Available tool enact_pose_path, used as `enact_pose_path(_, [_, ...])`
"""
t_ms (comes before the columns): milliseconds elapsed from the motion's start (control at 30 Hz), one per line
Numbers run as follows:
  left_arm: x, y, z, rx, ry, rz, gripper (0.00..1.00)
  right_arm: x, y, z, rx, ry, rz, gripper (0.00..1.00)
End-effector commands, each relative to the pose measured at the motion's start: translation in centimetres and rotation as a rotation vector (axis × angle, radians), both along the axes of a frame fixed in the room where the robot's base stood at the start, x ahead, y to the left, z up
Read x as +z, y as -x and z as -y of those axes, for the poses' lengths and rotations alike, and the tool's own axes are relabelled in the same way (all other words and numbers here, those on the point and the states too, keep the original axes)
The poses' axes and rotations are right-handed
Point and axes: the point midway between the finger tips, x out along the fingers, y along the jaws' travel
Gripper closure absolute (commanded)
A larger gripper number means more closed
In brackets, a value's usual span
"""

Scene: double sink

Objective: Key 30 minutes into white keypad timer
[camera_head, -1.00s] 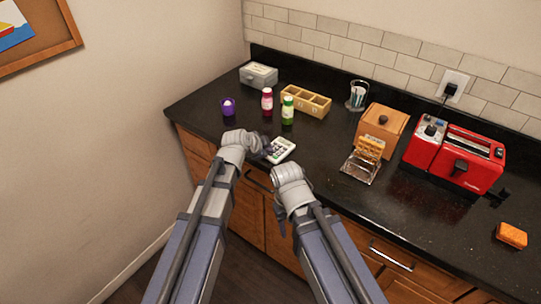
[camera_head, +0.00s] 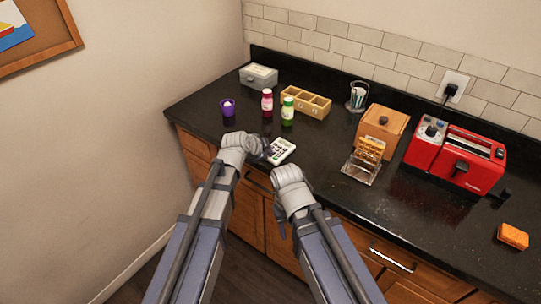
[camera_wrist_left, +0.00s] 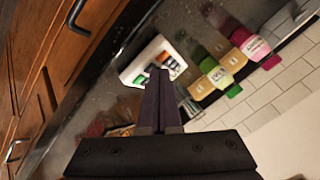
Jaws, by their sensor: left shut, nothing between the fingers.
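The white keypad timer (camera_head: 281,151) lies on the black counter near its front edge. It also shows in the left wrist view (camera_wrist_left: 143,60), with coloured and dark keys. My left gripper (camera_head: 264,153) is shut and empty, at the left side of the timer. In the left wrist view the shut fingertips (camera_wrist_left: 160,72) overlap the key area; I cannot tell whether they touch a key. The timer's display is too small to read.
Behind the timer stand a red bottle (camera_head: 267,102), a green bottle (camera_head: 288,111) and a wooden divided box (camera_head: 306,101). A toast rack (camera_head: 366,160), wooden box (camera_head: 383,128) and red toaster (camera_head: 456,156) stand right. Counter around the timer is clear.

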Motion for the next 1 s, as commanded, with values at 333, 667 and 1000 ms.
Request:
enact_pose_path(333, [1.4,0.0,0.0,0.000,0.000,0.000,1.00,1.4,0.0,0.0,0.000,0.000,0.000,0.50])
enact_pose_path(667, [1.4,0.0,0.0,0.000,0.000,0.000,1.00,1.4,0.0,0.0,0.000,0.000,0.000,0.50])
enact_pose_path(1000, [3.7,0.0,0.0,0.000,0.000,0.000,1.00,3.7,0.0,0.0,0.000,0.000,0.000,0.50])
